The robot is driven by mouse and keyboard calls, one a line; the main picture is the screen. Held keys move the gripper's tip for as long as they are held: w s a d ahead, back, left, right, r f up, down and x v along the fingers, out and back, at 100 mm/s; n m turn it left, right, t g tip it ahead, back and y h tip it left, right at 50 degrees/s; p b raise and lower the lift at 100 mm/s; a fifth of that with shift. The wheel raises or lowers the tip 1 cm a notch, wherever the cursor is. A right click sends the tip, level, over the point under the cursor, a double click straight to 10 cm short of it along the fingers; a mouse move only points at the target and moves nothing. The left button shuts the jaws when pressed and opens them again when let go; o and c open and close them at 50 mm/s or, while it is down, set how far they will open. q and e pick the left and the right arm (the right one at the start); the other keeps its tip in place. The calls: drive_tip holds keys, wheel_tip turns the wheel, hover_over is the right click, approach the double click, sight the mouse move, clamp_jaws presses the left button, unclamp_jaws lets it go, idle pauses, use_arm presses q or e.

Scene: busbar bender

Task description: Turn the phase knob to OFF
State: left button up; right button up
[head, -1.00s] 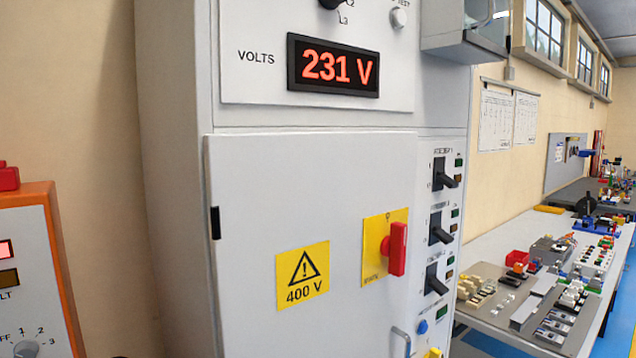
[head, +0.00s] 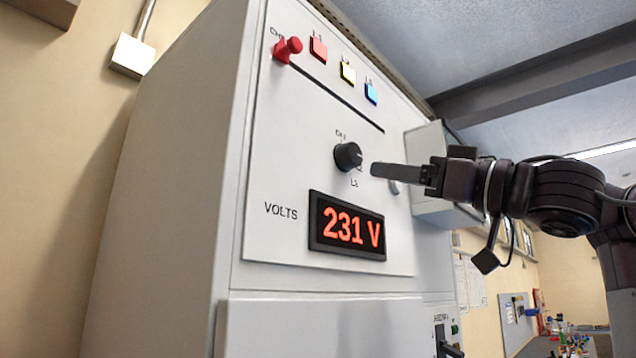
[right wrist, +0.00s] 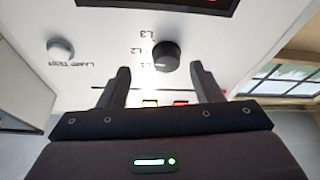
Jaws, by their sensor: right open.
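The phase knob (head: 348,156) is a round black knob on the upper white panel, above the volts display. A label that looks like OFF sits above it, and L2 and L3 show at its lower right. It also shows in the right wrist view (right wrist: 166,55), upside down, with L1, L2 and L3 beside it. I cannot clearly tell its setting. My right gripper (head: 376,170) is just right of the knob and in front of the panel. In the right wrist view its fingers (right wrist: 161,76) are apart, with the knob beyond the gap, not gripped. My left gripper is out of view.
The display (head: 346,227) reads 231 V. Red, yellow and blue lamps (head: 348,72) and a red knob (head: 288,48) are above. The lamp test button (right wrist: 61,49) is beside the phase knob. A grey box (head: 430,160) juts out right of the panel.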

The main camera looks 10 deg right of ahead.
sight(356, 154)
drive_tip(key=a+r+p, duration=0.1)
drive_tip(key=w+a+r+p, duration=0.1)
drive_tip(key=r, duration=0.1)
drive_tip(key=shift+a+n, duration=0.1)
drive_tip(key=shift+n, duration=0.2)
drive_tip(key=p+x, duration=0.1)
drive_tip(key=x, duration=0.1)
drive_tip(key=shift+w+a+r, duration=0.1)
drive_tip(key=shift+w+a, duration=0.05)
drive_tip(key=shift+a, duration=0.2)
drive_tip(key=shift+w+a, duration=0.2)
drive_tip(key=shift+a, duration=0.05)
drive_tip(key=shift+w, duration=0.15)
drive_tip(key=c, duration=1)
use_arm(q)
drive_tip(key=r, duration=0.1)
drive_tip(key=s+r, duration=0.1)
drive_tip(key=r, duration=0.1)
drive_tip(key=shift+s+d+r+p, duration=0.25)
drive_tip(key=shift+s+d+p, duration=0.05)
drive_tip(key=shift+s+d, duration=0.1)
